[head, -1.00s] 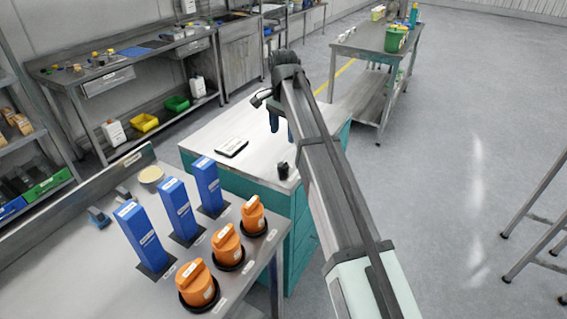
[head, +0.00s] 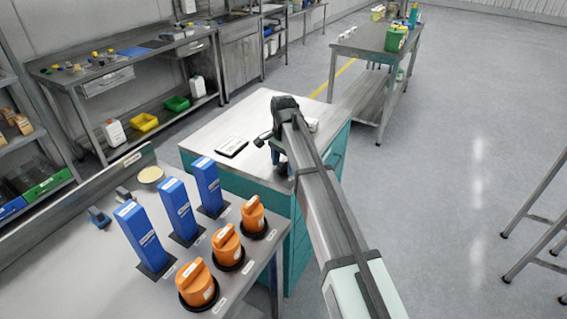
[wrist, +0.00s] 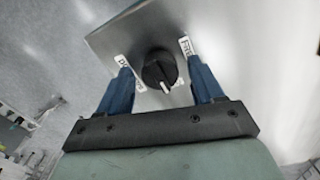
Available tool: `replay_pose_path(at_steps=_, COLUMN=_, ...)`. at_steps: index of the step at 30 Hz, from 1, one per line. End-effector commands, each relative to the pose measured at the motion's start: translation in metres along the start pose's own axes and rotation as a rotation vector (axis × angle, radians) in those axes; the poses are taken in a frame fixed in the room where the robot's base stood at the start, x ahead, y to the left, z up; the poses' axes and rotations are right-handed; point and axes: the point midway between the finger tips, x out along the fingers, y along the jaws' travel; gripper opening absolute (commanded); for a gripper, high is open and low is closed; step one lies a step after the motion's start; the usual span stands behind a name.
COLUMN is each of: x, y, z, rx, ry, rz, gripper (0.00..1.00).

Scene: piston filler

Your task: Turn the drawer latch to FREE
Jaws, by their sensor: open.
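The drawer latch is a round black knob (wrist: 160,68) with a white pointer line, on a grey metal plate (wrist: 130,38). In the wrist view the pointer aims down and slightly right. A white label (wrist: 184,47), seemingly reading FREE, is at the knob's upper right. Another label (wrist: 122,62) at its left is partly covered by a finger. My gripper (wrist: 160,76) is open, its blue fingers on either side of the knob in the picture, with gaps. I cannot tell whether they reach down around it. In the head view my gripper (head: 280,157) is over the cabinet top and mostly hides the knob.
The near bench (head: 100,275) holds blue blocks (head: 178,208) and orange knobbed canisters (head: 227,243). Open floor lies to the right.

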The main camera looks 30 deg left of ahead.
Motion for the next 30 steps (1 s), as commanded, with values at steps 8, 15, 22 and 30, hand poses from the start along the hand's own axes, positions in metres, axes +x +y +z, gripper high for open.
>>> replay_pose_path(at_steps=8, x=0.0005, y=0.0, z=0.0, rx=0.0, ry=0.0, rz=0.0, gripper=0.66)
replay_pose_path(at_steps=15, x=0.0003, y=0.0, z=0.0, rx=0.0, ry=0.0, rz=0.0, gripper=0.43)
replay_pose_path(at_steps=22, x=0.0003, y=0.0001, z=0.0, rx=0.0, ry=0.0, rz=0.0, gripper=0.21)
replay_pose_path(at_steps=30, x=0.0002, y=0.0001, z=0.0, rx=-0.007, ry=0.0, rz=0.0, gripper=0.11)
